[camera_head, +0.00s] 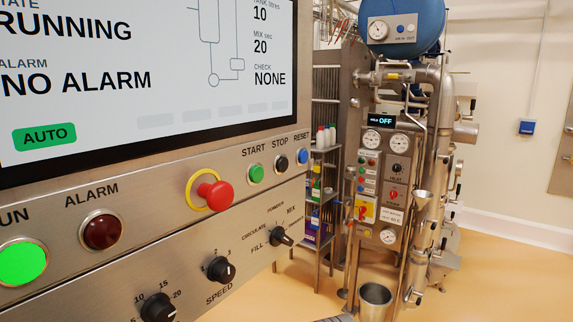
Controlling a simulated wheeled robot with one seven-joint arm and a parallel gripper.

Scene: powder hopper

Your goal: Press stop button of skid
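The near steel control panel has a black button (281,164) under the label STOP. It sits between the green START button (256,174) and the blue RESET button (302,156), on the right part of the button row. The screen (150,75) above reads RUNNING, NO ALARM and AUTO. The green lamp (22,262) at the lower left is lit, with its label cut off to "UN". The ALARM lamp (102,231) is dark red. My gripper does not show clearly in this view, and nothing covers the STOP button.
A red mushroom button (215,194) with a yellow ring sticks out left of START. Black selector knobs (221,270) sit below. Behind at the right stands steel equipment with its own small control panel (383,180), gauges and a blue tank (402,25). Tan floor lies open at the right.

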